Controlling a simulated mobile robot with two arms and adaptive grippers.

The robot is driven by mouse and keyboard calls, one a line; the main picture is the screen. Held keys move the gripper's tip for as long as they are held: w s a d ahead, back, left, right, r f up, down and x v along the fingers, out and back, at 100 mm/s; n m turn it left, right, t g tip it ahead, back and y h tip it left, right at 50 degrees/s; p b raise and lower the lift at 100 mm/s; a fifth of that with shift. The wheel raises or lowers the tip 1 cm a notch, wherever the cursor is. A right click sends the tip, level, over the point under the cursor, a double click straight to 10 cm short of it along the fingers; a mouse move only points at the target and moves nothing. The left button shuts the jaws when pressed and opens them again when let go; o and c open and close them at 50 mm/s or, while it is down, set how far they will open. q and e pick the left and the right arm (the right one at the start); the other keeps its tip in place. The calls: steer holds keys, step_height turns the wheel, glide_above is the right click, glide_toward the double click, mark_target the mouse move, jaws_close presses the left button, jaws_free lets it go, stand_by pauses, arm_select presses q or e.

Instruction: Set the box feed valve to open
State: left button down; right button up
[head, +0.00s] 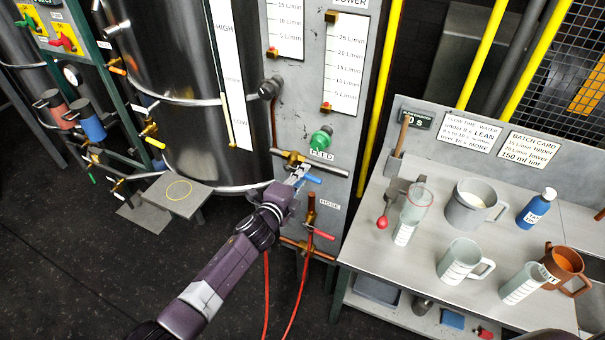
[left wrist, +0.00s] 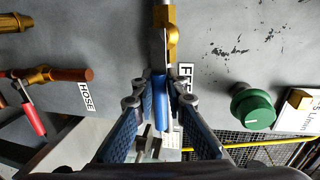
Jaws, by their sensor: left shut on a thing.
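The feed valve (head: 292,157) is a brass body on a horizontal pipe on the grey panel, near the FEED label (head: 321,155). Its blue lever handle (head: 313,180) points right, roughly along the pipe and tilted slightly down. My left gripper (head: 298,176) is at the handle, just below the valve. In the left wrist view the blue handle (left wrist: 161,100) lies between the two fingers (left wrist: 160,115), which are shut on it. The brass valve body (left wrist: 172,40) shows above them. The fingers partly hide the FEED label. My right gripper is not in view.
A green knob (head: 321,138) sits above FEED. The hose valve with a red handle (head: 323,234) is below, with red hoses hanging. A steel tank (head: 190,90) stands left. A bench (head: 400,250) with jugs, cups and a blue bottle (head: 537,208) stands right.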

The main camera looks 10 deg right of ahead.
arm_select(q)
steer(key=shift+f, duration=0.15)
steer(key=c, duration=2)
jaws_free()
steer(key=shift+o, duration=0.2)
steer(key=v, duration=1.2)
steer(key=shift+a, duration=0.1)
